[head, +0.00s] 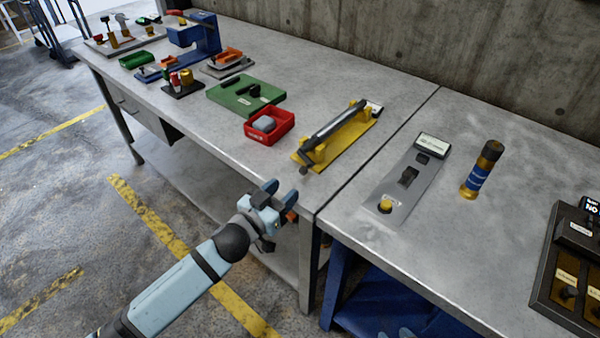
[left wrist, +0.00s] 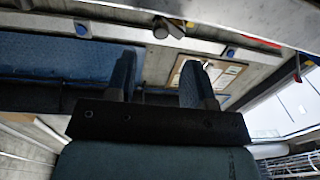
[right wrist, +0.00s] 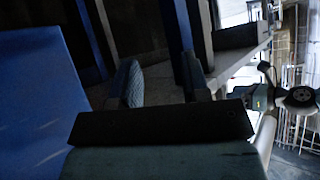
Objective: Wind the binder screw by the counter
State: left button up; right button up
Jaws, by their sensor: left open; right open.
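The binder screw (head: 336,125) is a long dark rod in yellow end blocks on a yellow base plate (head: 349,146). A crank with a dark knob (head: 303,171) hangs at its near end, over the bench's front edge. A small counter (head: 374,108) with a pale face stands at its far end. My left gripper (head: 280,193) is open and empty, in front of the bench edge, below and left of the crank, apart from it. Its fingers also show in the left wrist view (left wrist: 157,78). My right gripper (right wrist: 158,78) is open and empty in the right wrist view.
A red bin (head: 269,126) holding a grey piece and a green plate (head: 245,94) lie left of the screw. A grey switch panel (head: 407,184) and a brass cylinder (head: 481,170) with a blue label are to its right. A dark panel (head: 570,265) is at far right.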

aim_at(301, 173)
pick_arm(q)
jog(key=x, duration=0.7)
jog(key=shift+w, duration=0.15)
grip_shut()
jog(key=shift+f, duration=0.1)
